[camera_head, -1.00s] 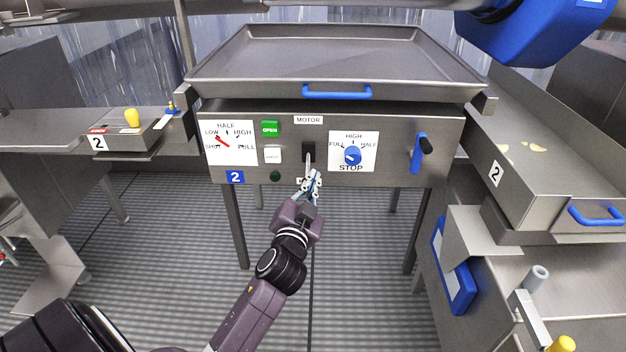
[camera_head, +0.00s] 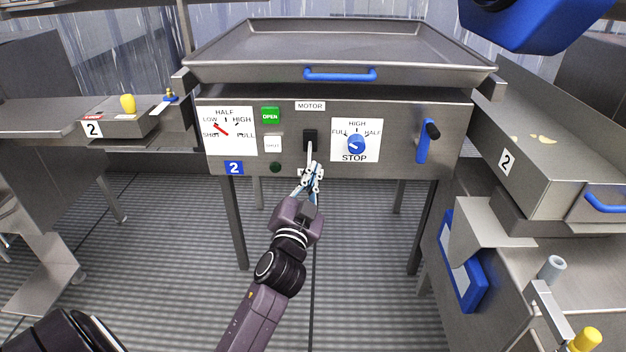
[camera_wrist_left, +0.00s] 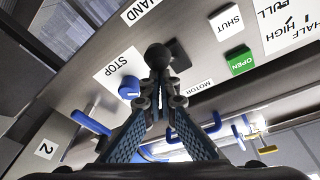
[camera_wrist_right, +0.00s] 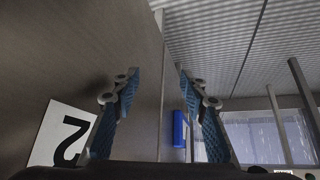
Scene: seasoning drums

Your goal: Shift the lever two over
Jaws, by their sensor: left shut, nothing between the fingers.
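The motor lever (camera_head: 310,148) stands on a black plate under the MOTOR label, in the middle of the steel front panel (camera_head: 385,165). My left gripper (camera_head: 312,167) is just below it, shut and empty. In the left wrist view a dark ball end (camera_wrist_left: 157,57) shows right at the tips of my left gripper (camera_wrist_left: 160,85); whether they touch is unclear. That view is upside down and shows a HAND label on the opposite side of the plate from MOTOR. My right gripper (camera_wrist_right: 158,85) is open and empty in its wrist view, beside a steel wall; it is outside the head view.
A blue knob (camera_head: 356,145) on a STOP/FULL/HIGH/HALF plate is right of the lever; a blue crank (camera_head: 425,142) is further right. Green OPEN (camera_head: 270,116) and white SHUT (camera_head: 272,144) buttons and a red pointer (camera_head: 221,130) are left. A tray (camera_head: 325,45) lies above.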

